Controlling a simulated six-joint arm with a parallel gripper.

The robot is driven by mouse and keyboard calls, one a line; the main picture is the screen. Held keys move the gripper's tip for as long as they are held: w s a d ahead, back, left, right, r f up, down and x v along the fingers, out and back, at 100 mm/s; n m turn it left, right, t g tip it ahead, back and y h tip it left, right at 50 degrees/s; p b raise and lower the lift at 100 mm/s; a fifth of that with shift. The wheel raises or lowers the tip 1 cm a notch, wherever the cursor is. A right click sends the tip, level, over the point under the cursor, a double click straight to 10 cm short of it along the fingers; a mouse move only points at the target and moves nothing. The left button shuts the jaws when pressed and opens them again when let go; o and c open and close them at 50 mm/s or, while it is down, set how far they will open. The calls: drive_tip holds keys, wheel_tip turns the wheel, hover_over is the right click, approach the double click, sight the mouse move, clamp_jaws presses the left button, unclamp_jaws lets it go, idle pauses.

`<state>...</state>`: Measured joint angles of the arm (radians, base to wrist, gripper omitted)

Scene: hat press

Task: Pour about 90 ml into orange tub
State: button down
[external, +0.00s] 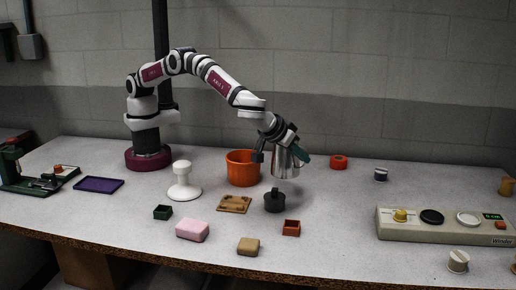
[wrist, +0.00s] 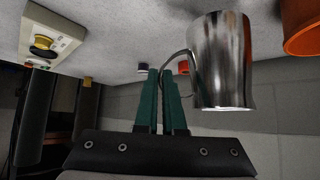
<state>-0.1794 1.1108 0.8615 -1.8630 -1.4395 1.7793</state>
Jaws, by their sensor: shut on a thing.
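A shiny metal jug (external: 285,163) is held by my gripper (external: 304,157) just right of the tub. In the wrist view the jug (wrist: 224,62) shows its thin wire handle between the fingertips of my gripper (wrist: 166,74), which is shut on it. The jug looks close to upright and apart from the tub. Its contents are hidden, and so is the inside of the tub.
A dark weight (external: 275,202) stands below the jug. A white stand (external: 183,184), wooden board (external: 234,204), pink block (external: 192,229) and small red-brown box (external: 291,228) lie nearby. A control panel (external: 445,226) with a green display is at the right. The table between weight and panel is fairly clear.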

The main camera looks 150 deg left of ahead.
drive_tip(key=shift+s+d+f+n+g, duration=0.3)
drive_tip(key=shift+d+f+n+g, duration=0.1)
drive_tip(key=shift+d+f+n, duration=0.2)
drive_tip(key=shift+a, duration=0.1)
wheel_tip(320, 180, up, 5)
drive_tip(key=shift+f, duration=0.15)
wheel_tip(320, 180, down, 6)
drive_tip(key=shift+a+g, duration=0.3)
drive_tip(key=shift+a, duration=0.15)
drive_tip(key=shift+a+m, duration=0.1)
drive_tip(key=shift+m, duration=0.2)
